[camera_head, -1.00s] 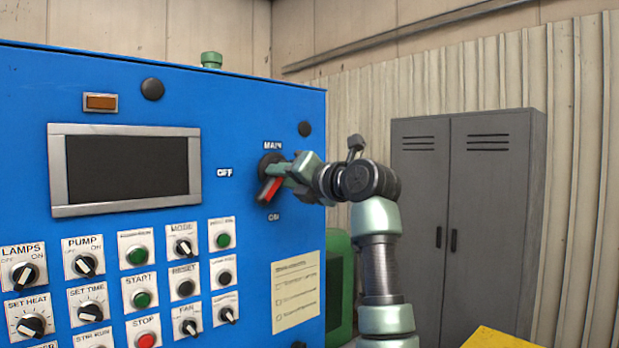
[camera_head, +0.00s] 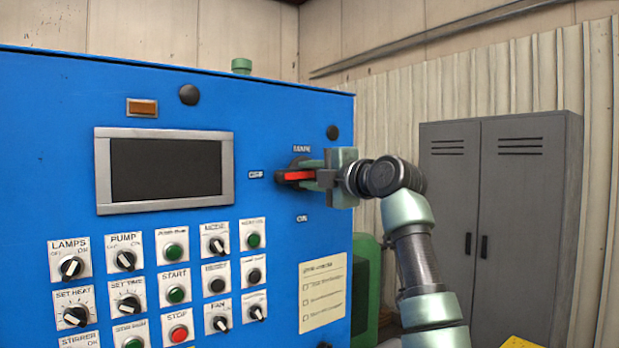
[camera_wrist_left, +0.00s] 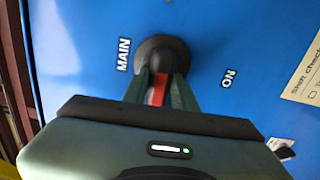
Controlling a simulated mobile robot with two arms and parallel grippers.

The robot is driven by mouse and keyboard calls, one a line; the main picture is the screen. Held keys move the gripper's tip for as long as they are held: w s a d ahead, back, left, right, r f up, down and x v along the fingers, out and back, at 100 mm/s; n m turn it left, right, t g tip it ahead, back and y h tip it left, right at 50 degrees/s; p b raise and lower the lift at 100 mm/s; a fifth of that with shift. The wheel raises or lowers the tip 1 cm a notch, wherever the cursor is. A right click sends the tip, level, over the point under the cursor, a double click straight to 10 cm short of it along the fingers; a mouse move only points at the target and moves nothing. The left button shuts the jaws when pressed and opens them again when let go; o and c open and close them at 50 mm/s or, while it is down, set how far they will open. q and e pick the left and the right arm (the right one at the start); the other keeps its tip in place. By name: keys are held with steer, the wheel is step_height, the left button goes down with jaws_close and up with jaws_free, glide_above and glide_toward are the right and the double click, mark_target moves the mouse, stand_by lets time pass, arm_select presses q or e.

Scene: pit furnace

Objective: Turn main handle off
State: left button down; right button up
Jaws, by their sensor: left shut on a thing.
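The main handle (camera_head: 293,176) is a red lever on a dark round hub at the right of the blue panel. It lies about level and its red end points left toward the OFF label (camera_head: 255,174). The MAIN label (camera_head: 302,148) is above it and the ON label (camera_head: 302,218) below. My left gripper (camera_head: 310,173) reaches it from the right and is shut on it. In the left wrist view the red handle (camera_wrist_left: 159,92) shows between the two green fingers, below the dark hub (camera_wrist_left: 162,57). My right gripper is not in view.
The blue panel (camera_head: 70,140) carries a dark screen (camera_head: 165,170) and several knobs and buttons below it. A paper checklist (camera_head: 323,293) is under the handle. A grey locker (camera_head: 495,220) stands at the right, with a green object (camera_head: 366,285) behind the panel edge.

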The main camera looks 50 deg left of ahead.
arm_select(q)
steer(key=shift+r+m, duration=0.1)
steer(key=shift+m, duration=0.3)
steer(key=c, duration=1.1)
jaws_free()
steer(key=shift+w+d, duration=0.1)
steer(key=shift+d, duration=0.15)
steer(key=d+b, duration=0.1)
steer(key=d, duration=0.1)
steer(key=d+b, duration=0.1)
steer(key=d, duration=0.2)
steer(key=d+b, duration=0.1)
steer(key=d, duration=0.1)
steer(key=shift+s+d, duration=0.2)
steer(key=shift+s, duration=0.1)
